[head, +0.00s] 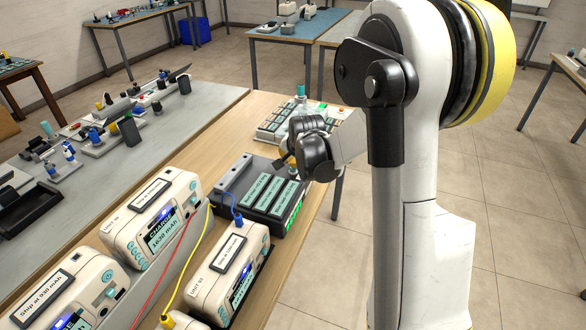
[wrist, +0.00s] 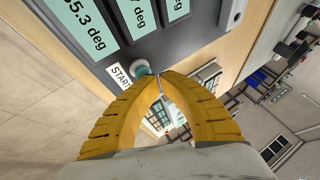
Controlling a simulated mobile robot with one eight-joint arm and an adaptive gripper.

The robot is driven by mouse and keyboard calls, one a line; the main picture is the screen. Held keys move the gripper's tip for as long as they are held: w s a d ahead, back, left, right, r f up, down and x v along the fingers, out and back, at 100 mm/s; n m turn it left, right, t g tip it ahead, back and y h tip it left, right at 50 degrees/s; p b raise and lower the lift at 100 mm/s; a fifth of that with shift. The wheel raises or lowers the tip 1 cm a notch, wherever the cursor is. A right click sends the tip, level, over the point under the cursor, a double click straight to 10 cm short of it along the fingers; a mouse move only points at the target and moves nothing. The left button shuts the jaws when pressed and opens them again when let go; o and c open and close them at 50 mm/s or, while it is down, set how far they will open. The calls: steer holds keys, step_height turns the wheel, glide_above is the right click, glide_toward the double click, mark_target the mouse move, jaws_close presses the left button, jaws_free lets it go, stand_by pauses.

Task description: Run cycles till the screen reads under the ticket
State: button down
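A dark grey console (head: 232,180) with several pale green screens stands on the wooden bench in the head view. In the wrist view its screens (wrist: 85,22) show values in deg, the visible part of one reading "5.3 deg". A label START (wrist: 120,75) sits beside a round teal button (wrist: 141,67). My gripper (wrist: 162,77) has its yellow fingertips together, empty, right by this button; I cannot tell whether they touch it. In the head view my gripper (head: 286,163) is over the console's far end, partly hidden by its own wrist.
Cream units stand on the bench; one (head: 185,190) has a screen (head: 163,232) reading "CHARGE 1620 mAh". Red and yellow cables (head: 190,262) run between units, and a blue plug (head: 238,218) is nearby. A keypad-like tray (head: 270,125) lies behind the console.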

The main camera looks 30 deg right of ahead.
steer(key=shift+f+b, duration=0.4)
steer(key=shift+f, duration=0.1)
stand_by(0.3)
stand_by(0.4)
steer(key=shift+r+p, duration=0.8)
steer(key=shift+r, duration=0.25)
steer(key=shift+r+p, duration=1.85)
steer(key=shift+r, duration=0.7)
